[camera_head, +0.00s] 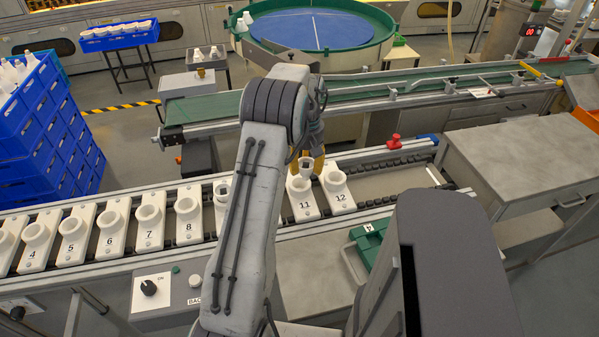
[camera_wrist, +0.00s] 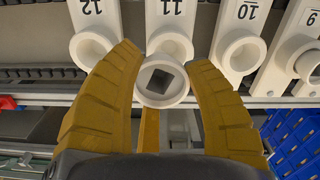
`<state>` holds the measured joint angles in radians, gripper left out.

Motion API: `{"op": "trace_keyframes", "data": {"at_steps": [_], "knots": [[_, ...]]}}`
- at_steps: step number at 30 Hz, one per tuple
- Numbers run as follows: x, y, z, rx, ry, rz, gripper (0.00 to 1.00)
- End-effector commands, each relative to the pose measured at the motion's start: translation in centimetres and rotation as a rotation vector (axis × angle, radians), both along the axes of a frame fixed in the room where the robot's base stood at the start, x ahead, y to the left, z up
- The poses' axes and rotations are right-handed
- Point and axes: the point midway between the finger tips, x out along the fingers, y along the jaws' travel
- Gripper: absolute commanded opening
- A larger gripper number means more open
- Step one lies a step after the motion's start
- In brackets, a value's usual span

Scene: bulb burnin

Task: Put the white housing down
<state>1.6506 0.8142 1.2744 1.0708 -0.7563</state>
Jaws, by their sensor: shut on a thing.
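My gripper (camera_wrist: 166,66) has yellow ribbed fingers and is shut on the white housing (camera_wrist: 161,97), a round white cup with a dark square recess facing the wrist camera. In the head view the housing (camera_head: 306,160) shows at my gripper (camera_head: 312,160), over or just behind the carrier marked 11 (camera_head: 304,206). In the wrist view it overlaps the ring of carrier 11 (camera_wrist: 170,8); I cannot tell whether they touch. The carrier marked 12 (camera_head: 340,197) is just to the right in the head view. My arm hides much of carriers 9 and 10.
White numbered carriers with round rings line the conveyor; its right end (camera_head: 395,183) is bare. A red button (camera_head: 394,141) stands behind it. A grey cabinet (camera_head: 510,150) is at right, stacked blue crates (camera_head: 40,130) at left. A green belt (camera_head: 350,88) runs behind.

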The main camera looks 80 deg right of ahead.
Motion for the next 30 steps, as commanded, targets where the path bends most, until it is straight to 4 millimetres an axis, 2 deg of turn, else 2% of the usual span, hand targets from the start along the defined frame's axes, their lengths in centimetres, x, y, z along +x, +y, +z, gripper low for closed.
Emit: {"op": "trace_keyframes", "data": {"at_steps": [3,7,13,22,30], "knots": [[1.1,-0.1,-0.5,0.002,0.0,0.001,0.25],[1.7,-0.1,-1.0,0.001,0.001,0.0,0.25],[1.8,-0.1,-1.7,0.004,0.001,-0.001,0.25],[1.7,-0.1,-4.8,0.002,0.0,-0.001,0.25],[1.7,-0.2,-5.1,-0.001,0.001,-0.001,0.25]]}}
